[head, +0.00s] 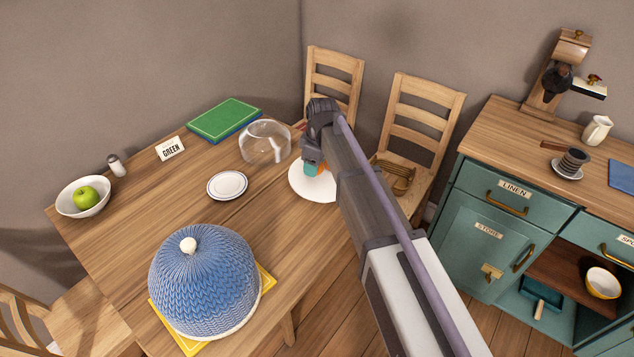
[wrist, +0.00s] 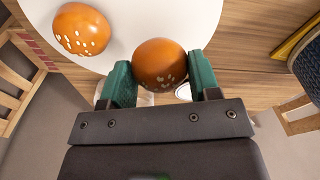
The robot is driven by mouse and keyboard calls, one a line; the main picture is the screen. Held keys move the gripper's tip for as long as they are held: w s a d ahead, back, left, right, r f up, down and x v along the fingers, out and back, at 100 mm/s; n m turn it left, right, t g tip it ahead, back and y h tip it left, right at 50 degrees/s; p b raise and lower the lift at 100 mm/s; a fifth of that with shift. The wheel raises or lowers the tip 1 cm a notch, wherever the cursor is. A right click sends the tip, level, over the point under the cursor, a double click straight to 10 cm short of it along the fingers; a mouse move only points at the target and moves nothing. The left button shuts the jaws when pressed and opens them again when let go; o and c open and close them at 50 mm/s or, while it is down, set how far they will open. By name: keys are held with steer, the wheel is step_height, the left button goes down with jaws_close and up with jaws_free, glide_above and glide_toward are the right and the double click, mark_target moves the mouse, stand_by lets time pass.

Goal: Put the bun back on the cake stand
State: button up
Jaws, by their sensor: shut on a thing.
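My gripper (wrist: 160,72) is shut on a bun (wrist: 160,62), brown, glossy and seeded, held between its two green fingers. The cake stand (wrist: 140,20) shows as a white round plate. The held bun overlaps the plate's edge in the wrist view; I cannot tell whether it touches the plate. A second seeded bun (wrist: 82,29) rests on the plate, to the left of the held one. In the head view my gripper (head: 314,168) is over the cake stand (head: 313,194) at the table's right side, and my arm hides part of it.
A clear glass dome (head: 265,143) stands just left of the cake stand. A small plate (head: 227,186), a blue knitted cover (head: 205,280), a green book (head: 224,119) and a bowl with an apple (head: 84,208) are also on the table. Chairs (head: 420,120) stand behind.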

step_height(320, 180, down, 4)
steer(key=b, duration=0.3)
steer(key=shift+b, duration=0.4)
steer(key=shift+r, duration=0.3)
steer(key=shift+f, duration=0.15)
steer(key=o, duration=0.9)
steer(key=r+p, duration=0.4)
steer(key=d+r+p, duration=0.1)
steer(key=r+p, duration=0.7)
steer(key=shift+s+d+r+p, duration=0.2)
steer(key=shift+s+r+p, duration=0.05)
steer(key=shift+p, duration=0.05)
steer(key=shift+f, duration=0.15)
